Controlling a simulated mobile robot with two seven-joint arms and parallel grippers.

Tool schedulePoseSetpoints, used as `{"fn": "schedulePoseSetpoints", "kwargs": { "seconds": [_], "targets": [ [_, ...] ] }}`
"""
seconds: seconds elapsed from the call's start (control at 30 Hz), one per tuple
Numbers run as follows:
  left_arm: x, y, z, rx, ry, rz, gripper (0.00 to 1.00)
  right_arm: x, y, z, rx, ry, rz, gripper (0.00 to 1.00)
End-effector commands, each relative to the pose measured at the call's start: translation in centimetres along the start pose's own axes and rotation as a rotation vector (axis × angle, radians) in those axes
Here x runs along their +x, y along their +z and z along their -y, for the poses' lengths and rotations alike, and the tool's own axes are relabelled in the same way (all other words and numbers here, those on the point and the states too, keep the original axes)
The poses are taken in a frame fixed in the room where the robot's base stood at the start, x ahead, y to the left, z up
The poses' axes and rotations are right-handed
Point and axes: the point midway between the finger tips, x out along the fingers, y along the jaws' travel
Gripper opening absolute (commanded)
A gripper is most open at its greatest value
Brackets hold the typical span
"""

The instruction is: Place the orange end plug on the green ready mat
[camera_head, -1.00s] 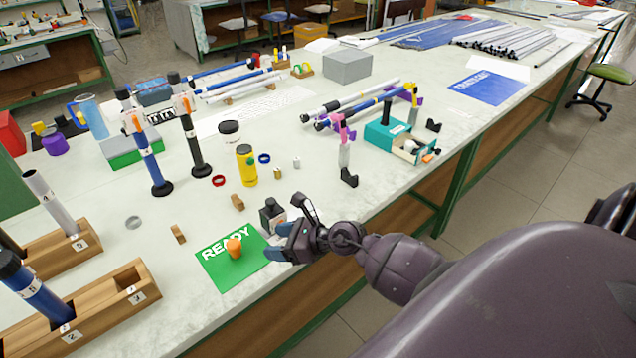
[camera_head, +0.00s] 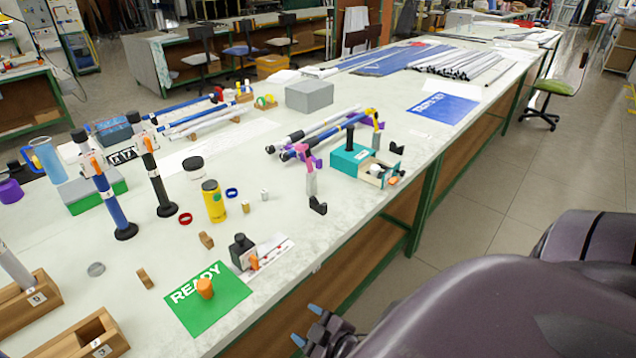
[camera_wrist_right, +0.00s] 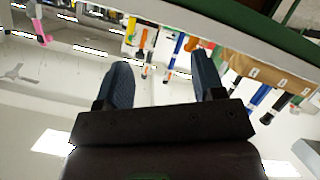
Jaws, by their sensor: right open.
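The orange end plug (camera_head: 205,288) stands on the green ready mat (camera_head: 225,308), near the mat's middle and just below the word READY. Nothing touches it but the mat. My right gripper (camera_head: 306,324) is off the table's front edge, to the right of the mat and clear of the plug. Its two blue fingers are apart. The right wrist view shows the same fingers (camera_wrist_right: 158,85) spread, with nothing held between them. My left gripper is not in view.
A black bottle (camera_head: 242,251) stands by the mat's far right corner, with a white card (camera_head: 272,251) and another small orange piece (camera_head: 254,263) beside it. Wooden blocks (camera_head: 145,278) lie left of the mat. A yellow bottle (camera_head: 213,203) stands farther back.

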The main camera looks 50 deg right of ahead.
Motion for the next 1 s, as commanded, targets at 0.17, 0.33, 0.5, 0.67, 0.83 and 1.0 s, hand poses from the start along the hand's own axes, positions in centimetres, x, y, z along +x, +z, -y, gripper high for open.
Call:
{"fn": "schedulePoseSetpoints", "kwargs": {
  "seconds": [0.17,0.33,0.5,0.67,0.83,1.0],
  "targets": [
    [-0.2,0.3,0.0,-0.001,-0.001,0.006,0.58,-1.9,2.2,2.0,0.301,-0.052,0.12,0.62],
    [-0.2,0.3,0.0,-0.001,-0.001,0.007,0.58,-2.5,2.8,2.8,0.398,-0.07,0.157,0.62],
    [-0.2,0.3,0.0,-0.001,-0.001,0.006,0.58,-2.5,2.8,2.8,0.4,-0.071,0.158,0.62],
    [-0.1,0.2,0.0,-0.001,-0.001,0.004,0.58,-2.5,2.8,2.8,0.398,-0.071,0.157,0.62],
    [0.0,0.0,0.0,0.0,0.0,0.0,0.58,-2.5,2.8,2.8,0.397,-0.071,0.156,0.62],
    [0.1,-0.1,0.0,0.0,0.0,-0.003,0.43,-2.5,2.8,2.8,0.396,-0.071,0.156,0.43]
  ]
}}
